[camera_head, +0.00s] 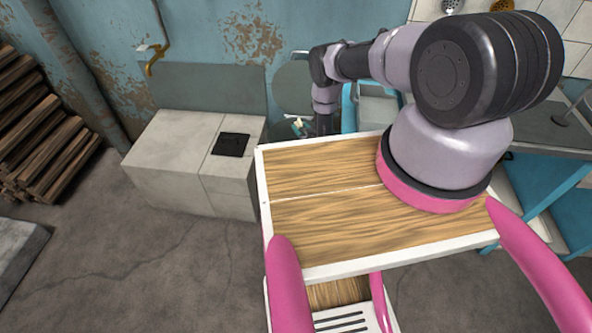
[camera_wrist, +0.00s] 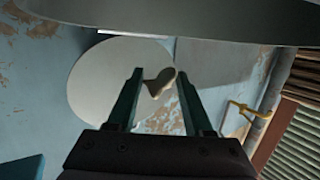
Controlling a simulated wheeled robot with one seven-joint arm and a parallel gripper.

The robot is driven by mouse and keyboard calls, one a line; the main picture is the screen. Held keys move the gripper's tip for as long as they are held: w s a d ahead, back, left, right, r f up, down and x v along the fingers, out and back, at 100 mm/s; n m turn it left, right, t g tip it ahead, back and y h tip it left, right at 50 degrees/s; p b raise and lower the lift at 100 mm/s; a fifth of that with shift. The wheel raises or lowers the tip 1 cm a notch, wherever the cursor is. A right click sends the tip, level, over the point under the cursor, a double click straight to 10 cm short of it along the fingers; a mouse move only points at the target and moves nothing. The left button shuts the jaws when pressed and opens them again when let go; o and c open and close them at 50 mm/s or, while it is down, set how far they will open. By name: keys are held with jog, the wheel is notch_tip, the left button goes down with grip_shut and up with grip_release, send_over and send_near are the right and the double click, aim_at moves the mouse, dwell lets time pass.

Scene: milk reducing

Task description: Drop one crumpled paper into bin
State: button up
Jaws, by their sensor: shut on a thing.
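In the head view my gripper end (camera_head: 322,124) points down beyond the wooden tray top, near the back wall, partly hidden behind the tray's far edge. I cannot make out a bin in either view.
A pale block counter (camera_head: 190,150) with a black square plate (camera_head: 231,145) stands left of my gripper. Stacked logs (camera_head: 40,125) are at the far left. A blue-framed table (camera_head: 545,205) is at right.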

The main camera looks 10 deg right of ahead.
jog(key=o, duration=1.4)
jog(key=shift+c, duration=0.2)
notch_tip(320, 180, up, 10)
jog(key=shift+s, duration=0.1)
